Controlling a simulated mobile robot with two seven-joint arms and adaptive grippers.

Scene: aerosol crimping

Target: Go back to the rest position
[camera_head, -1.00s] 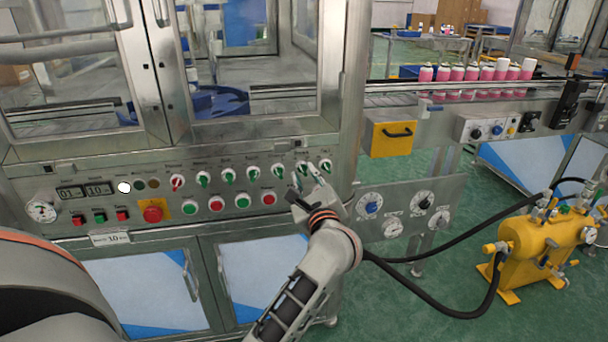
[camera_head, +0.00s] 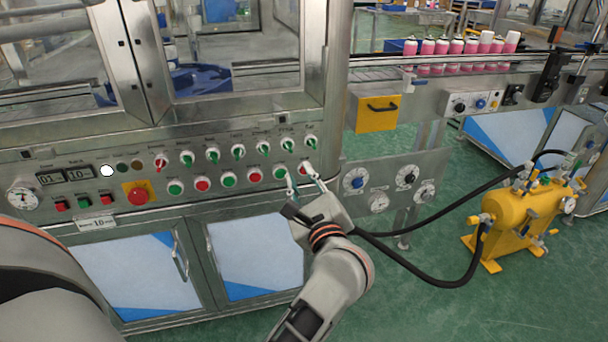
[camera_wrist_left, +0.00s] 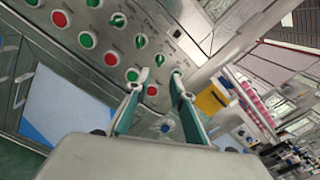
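My left gripper (camera_head: 299,174) is in front of the lower right of the machine's control panel (camera_head: 110,222). Its two fingers are apart with nothing between them; the left wrist view also shows this gap (camera_wrist_left: 160,76). The fingertips overlap the right end of the row of red and green buttons in the head view, below the row of switch knobs (camera_head: 237,152). I cannot tell whether they touch the panel. My right gripper is not in view.
A conveyor (camera_head: 400,68) carries several pink cans with white caps at the upper right. A yellow box (camera_head: 377,113) hangs under it. A gauge plate (camera_head: 395,187) is right of the gripper. A yellow pump unit (camera_head: 510,225) with black hoses stands on open green floor.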

